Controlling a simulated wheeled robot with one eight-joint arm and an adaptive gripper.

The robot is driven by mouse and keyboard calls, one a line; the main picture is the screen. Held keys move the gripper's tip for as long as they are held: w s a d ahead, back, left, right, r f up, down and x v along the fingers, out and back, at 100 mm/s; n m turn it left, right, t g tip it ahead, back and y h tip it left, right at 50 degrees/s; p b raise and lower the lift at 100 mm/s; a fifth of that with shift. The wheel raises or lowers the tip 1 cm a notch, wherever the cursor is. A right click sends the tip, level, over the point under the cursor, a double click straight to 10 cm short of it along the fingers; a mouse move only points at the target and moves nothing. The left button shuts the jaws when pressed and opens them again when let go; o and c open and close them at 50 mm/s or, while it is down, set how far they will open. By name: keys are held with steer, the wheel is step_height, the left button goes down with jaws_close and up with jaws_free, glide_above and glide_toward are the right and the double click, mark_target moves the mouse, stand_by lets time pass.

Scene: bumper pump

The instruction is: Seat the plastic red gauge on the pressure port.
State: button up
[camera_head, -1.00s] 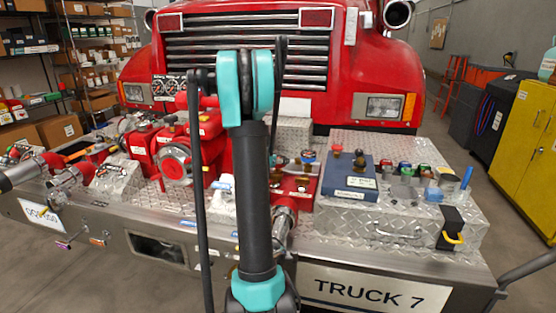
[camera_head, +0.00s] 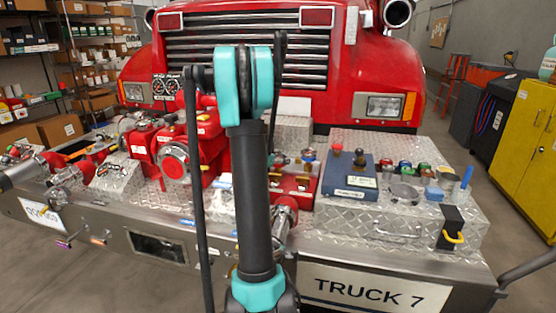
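My arm stands upright in the middle of the view and my gripper is hidden behind it; I cannot see its fingers. A small red-topped piece (camera_head: 386,166), perhaps the red gauge, is in a row of coloured pieces on the right diamond-plate box. Another small red-topped fitting (camera_head: 337,149) stands on the blue box; I cannot tell which one is the gauge. A red block with fittings (camera_head: 298,187) sits just right of my arm, partly hidden by it. The pressure port cannot be made out for sure.
The blue box (camera_head: 348,176) and a clear round dish (camera_head: 404,191) are on the diamond-plate box (camera_head: 345,219). A metal cup (camera_head: 447,180) is at its right. The red pump (camera_head: 207,145) stands left of my arm. The red truck's grille is behind.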

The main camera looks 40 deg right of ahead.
steer(key=v, duration=1)
steer(key=shift+s+a, duration=0.1)
steer(key=shift+a, duration=0.05)
stand_by(0.3)
